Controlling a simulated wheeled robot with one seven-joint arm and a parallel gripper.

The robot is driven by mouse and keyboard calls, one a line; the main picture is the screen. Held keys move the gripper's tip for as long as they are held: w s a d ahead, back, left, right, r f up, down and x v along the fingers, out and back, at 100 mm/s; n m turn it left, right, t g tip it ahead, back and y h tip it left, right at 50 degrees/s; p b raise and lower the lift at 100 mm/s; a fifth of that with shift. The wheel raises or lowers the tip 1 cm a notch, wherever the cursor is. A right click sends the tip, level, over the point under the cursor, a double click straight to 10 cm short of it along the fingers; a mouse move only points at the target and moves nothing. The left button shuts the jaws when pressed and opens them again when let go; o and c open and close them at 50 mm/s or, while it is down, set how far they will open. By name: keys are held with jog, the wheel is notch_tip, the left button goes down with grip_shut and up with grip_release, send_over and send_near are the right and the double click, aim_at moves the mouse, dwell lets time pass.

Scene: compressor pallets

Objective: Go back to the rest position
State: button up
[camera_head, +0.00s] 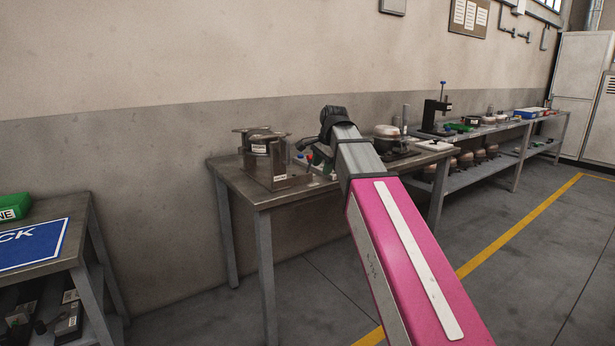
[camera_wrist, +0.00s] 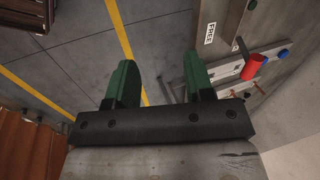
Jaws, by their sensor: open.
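My gripper (camera_wrist: 158,85) shows in the wrist view with its two green fingers spread apart and nothing between them. Beyond the fingers are the grey floor and a yellow line. In the head view my pink and grey arm reaches forward over the metal table (camera_head: 230,178). The end of the arm hides part of the tabletop, and the gripper's fingers cannot be made out clearly there.
A metal fixture with round parts (camera_head: 265,160) stands on the table, left of my arm. A red cylinder (camera_wrist: 253,66) shows in the wrist view. A long bench (camera_head: 500,128) runs along the wall at right. Floor at right is clear.

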jog(key=s+d+f+n, duration=0.2)
jog(key=d+f, duration=0.1)
jog(key=f, duration=0.5)
jog(key=s+d+f+n+g+h, duration=0.1)
jog(key=s+d+f, duration=0.1)
jog(key=f, duration=0.6)
jog(key=s+d+f+n, duration=0.2)
jog(key=d+f, duration=0.1)
jog(key=f, duration=0.5)
jog(key=s+d+f+n+g, duration=0.1)
jog(key=s+d+f+n, duration=0.1)
jog(key=s+f, duration=0.4)
jog(key=s+d+f+n+g+h, duration=0.1)
jog(key=s+d+f+n, duration=0.2)
jog(key=f, duration=0.9)
jog(key=s+d, duration=0.1)
jog(key=s, duration=0.2)
jog(key=shift+s, duration=0.4)
